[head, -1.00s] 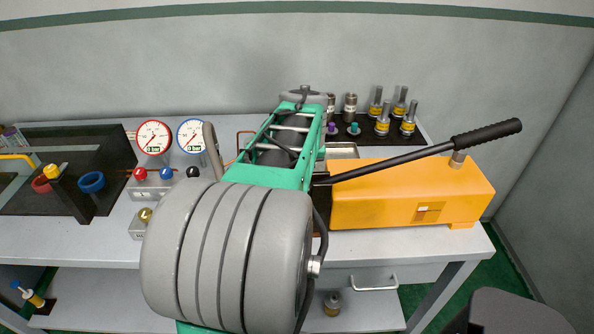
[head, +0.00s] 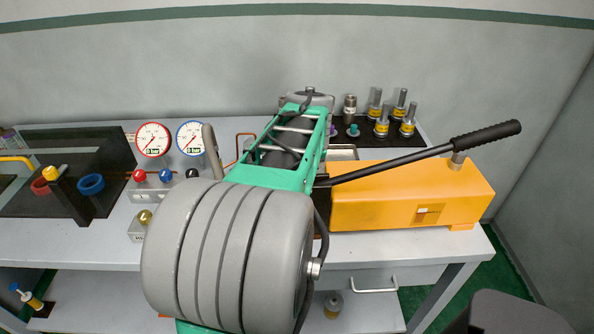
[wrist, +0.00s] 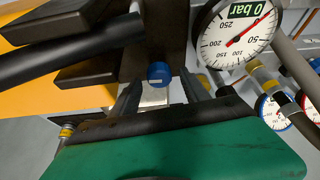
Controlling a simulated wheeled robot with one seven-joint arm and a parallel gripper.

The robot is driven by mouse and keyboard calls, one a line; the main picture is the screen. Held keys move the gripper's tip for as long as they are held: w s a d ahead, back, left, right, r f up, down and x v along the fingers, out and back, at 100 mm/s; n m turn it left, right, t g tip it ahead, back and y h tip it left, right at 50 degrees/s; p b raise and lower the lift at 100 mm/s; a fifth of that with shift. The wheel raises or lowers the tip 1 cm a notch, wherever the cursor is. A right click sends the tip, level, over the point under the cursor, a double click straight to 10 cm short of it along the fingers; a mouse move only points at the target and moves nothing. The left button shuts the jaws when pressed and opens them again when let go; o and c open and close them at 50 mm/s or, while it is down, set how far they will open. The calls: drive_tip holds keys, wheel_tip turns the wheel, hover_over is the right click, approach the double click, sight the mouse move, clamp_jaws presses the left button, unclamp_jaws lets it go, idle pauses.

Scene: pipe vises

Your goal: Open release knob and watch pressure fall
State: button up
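The orange pump (head: 400,195) with its long black handle (head: 485,135) stands on the bench; its orange body also shows in the wrist view (wrist: 35,62). In the wrist view a small blue knob (wrist: 159,73), which may be the release knob, sits on a dark block. A white gauge (wrist: 237,30) beside it has a red needle and a display reading 0 bar. My gripper (wrist: 165,92) points toward the knob, with dark fingers apart on either side of a pale block below it. Contact with the knob cannot be told. In the head view my arm hides the gripper.
Two bench gauges (head: 153,139) (head: 192,137) stand at the left above red, blue and black knobs. Several metal fittings (head: 383,122) stand on a black mat behind the pump. A dark tray (head: 115,160) lies far left. The wall is close behind the bench.

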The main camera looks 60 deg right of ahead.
drive_tip(key=v, duration=0.7)
drive_tip(key=shift+r, duration=0.4)
drive_tip(key=shift+s, duration=0.15)
